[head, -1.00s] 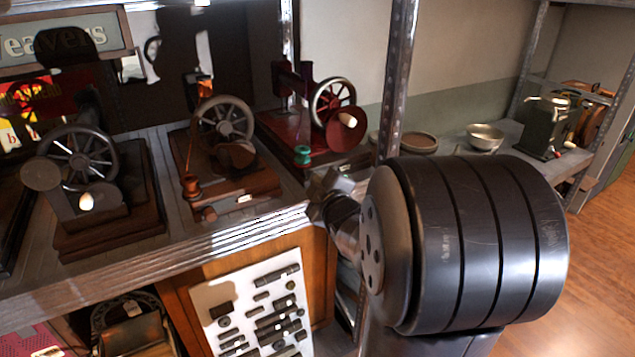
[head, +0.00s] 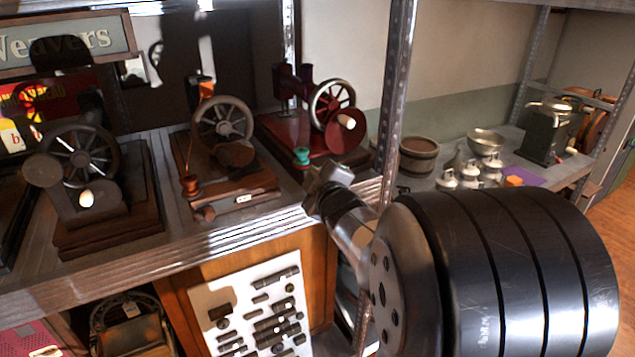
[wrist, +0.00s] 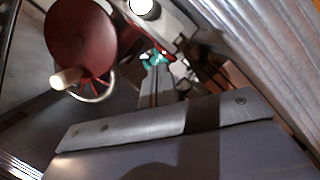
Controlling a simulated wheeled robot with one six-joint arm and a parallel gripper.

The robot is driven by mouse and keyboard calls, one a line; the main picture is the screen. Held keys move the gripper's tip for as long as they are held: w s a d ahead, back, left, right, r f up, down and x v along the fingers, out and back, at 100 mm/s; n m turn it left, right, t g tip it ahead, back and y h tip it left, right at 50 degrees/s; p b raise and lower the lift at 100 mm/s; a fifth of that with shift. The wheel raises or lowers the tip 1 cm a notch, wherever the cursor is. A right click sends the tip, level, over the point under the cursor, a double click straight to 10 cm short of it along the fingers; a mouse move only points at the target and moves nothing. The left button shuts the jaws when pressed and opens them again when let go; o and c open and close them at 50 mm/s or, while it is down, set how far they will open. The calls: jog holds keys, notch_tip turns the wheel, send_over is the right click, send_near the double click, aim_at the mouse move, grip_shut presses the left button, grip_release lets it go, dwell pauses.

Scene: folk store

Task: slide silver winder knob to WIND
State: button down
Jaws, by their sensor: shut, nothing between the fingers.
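A winder with a red base, a silver-rimmed wheel (head: 331,101) and a red disc (head: 347,130) with a cream handle stands on the shelf. A teal spool (head: 301,156) sits at its front. I cannot pick out a silver knob or read a WIND mark. My gripper (head: 322,186) is just right of and below the spool in the head view. In the wrist view my gripper (wrist: 156,76) is shut and empty, pointing toward the teal spool (wrist: 153,57); contact cannot be told. The red disc (wrist: 80,37) is at upper left, with a pale round part (wrist: 143,8) beside it.
A brown winder (head: 224,120) and a black winder (head: 80,155) stand to the left. A metal post (head: 396,85) rises close to my arm. Beyond it are a wooden tub (head: 419,156), white canisters (head: 468,176), a bowl (head: 486,141) and a dark green machine (head: 546,135).

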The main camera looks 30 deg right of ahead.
jog(key=d+v, duration=0.1)
jog(key=v, duration=0.7)
jog(key=shift+s+a+p, duration=0.25)
jog(key=shift+s+p, duration=0.05)
jog(key=shift+s, duration=0.25)
jog(key=shift+f, duration=0.1)
jog(key=x, duration=0.3)
jog(key=a+f+x, duration=0.1)
jog(key=x, duration=0.6)
jog(key=shift+w+a+f, duration=0.15)
jog(key=shift+a+f, duration=0.15)
jog(key=shift+f, duration=0.1)
jog(key=shift+s+d+r, duration=0.15)
jog(key=shift+s+r, duration=0.05)
jog(key=shift+s, duration=0.1)
jog(key=shift+w, duration=0.15)
